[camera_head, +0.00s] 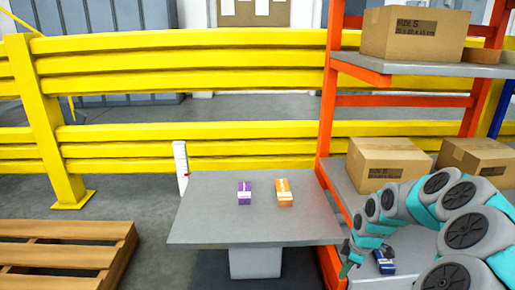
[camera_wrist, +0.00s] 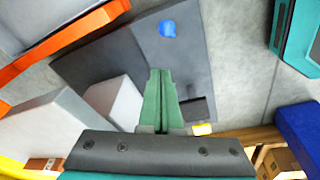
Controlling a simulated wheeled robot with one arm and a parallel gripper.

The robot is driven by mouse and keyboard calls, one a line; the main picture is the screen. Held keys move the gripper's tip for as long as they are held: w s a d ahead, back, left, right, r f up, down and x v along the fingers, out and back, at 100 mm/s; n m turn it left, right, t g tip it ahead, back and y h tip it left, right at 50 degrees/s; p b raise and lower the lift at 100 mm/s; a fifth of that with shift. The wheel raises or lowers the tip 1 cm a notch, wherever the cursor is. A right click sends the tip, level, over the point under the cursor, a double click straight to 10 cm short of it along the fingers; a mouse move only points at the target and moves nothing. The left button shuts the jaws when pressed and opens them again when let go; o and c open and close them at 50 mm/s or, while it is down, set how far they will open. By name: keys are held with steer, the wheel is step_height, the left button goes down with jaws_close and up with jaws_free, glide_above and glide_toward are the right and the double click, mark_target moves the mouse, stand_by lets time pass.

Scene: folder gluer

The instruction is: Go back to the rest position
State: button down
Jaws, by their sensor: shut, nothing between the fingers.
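My gripper (camera_head: 346,269) hangs from my teal and grey arm at the lower right of the head view, just past the right front corner of the grey table. In the wrist view its green fingers (camera_wrist: 158,88) are shut together with nothing between them. A purple box (camera_head: 244,193) and an orange box (camera_head: 284,192) stand side by side on the table (camera_head: 210,220), apart from the gripper. A dark blue and white box (camera_head: 384,264) lies on a light surface to the right of the gripper.
An orange-framed shelf rack (camera_head: 327,120) with cardboard boxes (camera_head: 415,34) stands at the right, close to my arm. A yellow guard rail (camera_head: 200,140) runs behind the table. A wooden pallet (camera_head: 65,250) lies at the lower left. Floor between pallet and table is clear.

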steer(key=s+a+r+m+g+p, duration=0.15)
steer(key=s+a+r+m, duration=0.25)
steer(key=s+a+r, duration=0.95)
steer(key=s+r+m+g+p, duration=0.1)
steer(key=s+r+m, duration=0.2)
steer(key=s, duration=0.8)
steer(key=s+r+m+h, duration=0.1)
steer(key=s+r+m, duration=0.2)
steer(key=s, duration=0.7)
steer(key=m, duration=0.2)
steer(key=shift+s+a+r+m+g+h+p, duration=0.15)
steer(key=shift+s+a+m+g+h+p, duration=0.15)
steer(key=shift+s+a+g+p, duration=0.1)
